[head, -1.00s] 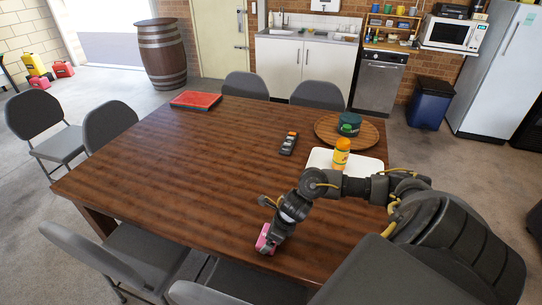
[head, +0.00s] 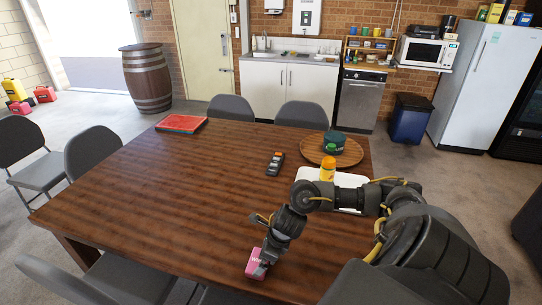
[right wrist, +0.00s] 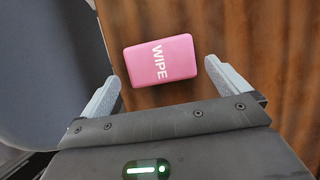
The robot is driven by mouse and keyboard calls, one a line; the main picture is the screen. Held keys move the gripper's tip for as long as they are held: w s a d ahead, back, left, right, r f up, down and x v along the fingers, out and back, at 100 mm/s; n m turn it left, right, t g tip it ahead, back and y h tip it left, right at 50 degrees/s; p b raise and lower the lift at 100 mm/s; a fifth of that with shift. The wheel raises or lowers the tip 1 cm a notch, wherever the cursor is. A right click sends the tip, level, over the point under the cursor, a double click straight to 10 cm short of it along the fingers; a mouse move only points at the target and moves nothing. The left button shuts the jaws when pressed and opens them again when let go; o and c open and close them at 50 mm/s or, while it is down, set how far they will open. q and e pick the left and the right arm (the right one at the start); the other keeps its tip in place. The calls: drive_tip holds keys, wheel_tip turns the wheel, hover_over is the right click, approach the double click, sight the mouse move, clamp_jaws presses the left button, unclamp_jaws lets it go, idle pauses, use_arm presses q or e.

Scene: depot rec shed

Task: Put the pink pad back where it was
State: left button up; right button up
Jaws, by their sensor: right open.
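The pink pad (head: 254,264), marked WIPE, lies on the brown wooden table (head: 190,200) close to its near edge. In the right wrist view the pad (right wrist: 160,60) lies flat, label up, just ahead of and partly between the fingertips, with a gap on each side. My right gripper (head: 268,258) is over the pad in the head view and hides its right part. The right wrist view shows this gripper (right wrist: 165,80) open and empty, its two grey fingers spread. My left gripper is not in view.
A white tray (head: 307,173) with an orange bottle (head: 327,169) stands behind my right arm. A round wooden board (head: 311,149) bears a dark green tin (head: 334,143). A black handset (head: 275,163) and a red flat box (head: 181,123) lie farther back. The table's left and middle are clear.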

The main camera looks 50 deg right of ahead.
drive_tip(key=v, duration=0.8)
drive_tip(key=shift+r, duration=0.35)
drive_tip(key=shift+s, duration=0.15)
drive_tip(key=shift+d, duration=0.1)
